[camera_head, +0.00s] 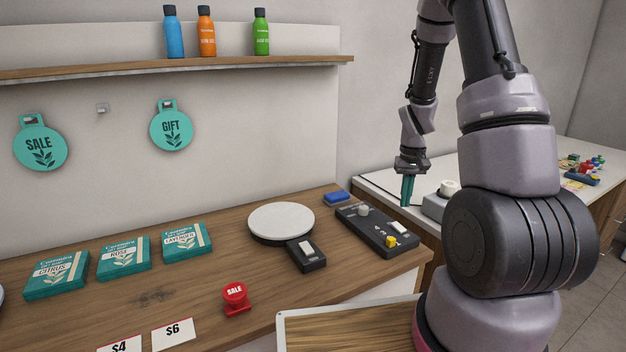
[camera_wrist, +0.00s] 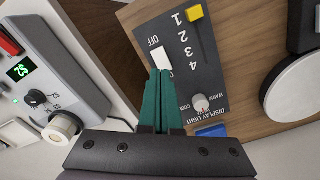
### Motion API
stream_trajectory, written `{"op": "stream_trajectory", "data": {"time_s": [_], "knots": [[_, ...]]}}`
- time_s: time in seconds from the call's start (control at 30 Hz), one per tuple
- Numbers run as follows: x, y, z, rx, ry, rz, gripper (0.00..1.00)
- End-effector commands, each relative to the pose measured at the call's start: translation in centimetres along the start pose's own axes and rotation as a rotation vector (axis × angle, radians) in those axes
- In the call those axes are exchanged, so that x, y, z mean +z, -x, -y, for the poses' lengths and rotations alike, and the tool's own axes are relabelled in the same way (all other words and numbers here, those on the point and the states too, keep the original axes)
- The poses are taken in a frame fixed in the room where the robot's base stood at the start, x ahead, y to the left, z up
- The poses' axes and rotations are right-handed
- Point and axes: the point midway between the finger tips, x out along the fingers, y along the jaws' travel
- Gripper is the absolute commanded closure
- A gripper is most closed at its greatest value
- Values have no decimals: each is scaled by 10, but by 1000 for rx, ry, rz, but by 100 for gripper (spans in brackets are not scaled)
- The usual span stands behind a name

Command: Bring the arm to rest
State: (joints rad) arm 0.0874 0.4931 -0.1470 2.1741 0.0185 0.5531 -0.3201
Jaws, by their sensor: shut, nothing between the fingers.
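My arm rises at the right of the head view and bends over, with its far end hanging down. My gripper (camera_head: 407,190) points downward above the gap by the right end of the wooden counter. Its two teal fingers are together and hold nothing. In the wrist view the shut fingers (camera_wrist: 161,100) overlap the lower left of the dark display-light panel (camera_wrist: 185,65). The panel also shows in the head view (camera_head: 372,232), left of the gripper. I cannot tell the exact height of the fingertips above it.
Three teal boxes (camera_head: 124,257) lie at left. A grey device with a display (camera_wrist: 50,75) is beside the panel. Bottles (camera_head: 206,32) stand on the shelf.

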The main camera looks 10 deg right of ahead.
Motion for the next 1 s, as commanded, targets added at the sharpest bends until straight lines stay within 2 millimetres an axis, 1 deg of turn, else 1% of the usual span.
{"op": "stream_trajectory", "data": {"time_s": [0.07,0.17,0.2,0.27,0.3,0.37,0.4,0.47,0.5,0.57,0.6,0.67,0.7,0.8,0.9,1.0], "knots": [[0,20,6,-11,-8,-27,100],[4,58,18,-34,-26,-78,100],[8,77,23,-47,-37,-101,100],[15,105,32,-66,-51,-139,100],[21,123,37,-80,-62,-162,100],[31,149,45,-101,-73,-197,100],[40,165,50,-114,-82,-219,100],[52,188,57,-135,-93,-253,100],[62,203,61,-149,-101,-276,100],[77,224,67,-171,-111,-309,100],[88,237,71,-185,-117,-331,100],[105,255,76,-206,-127,-364,100],[117,266,79,-221,-133,-384,100],[147,289,86,-256,-145,-436,100],[174,306,90,-287,-157,-479,100],[195,315,93,-311,-165,-510,100]]}}
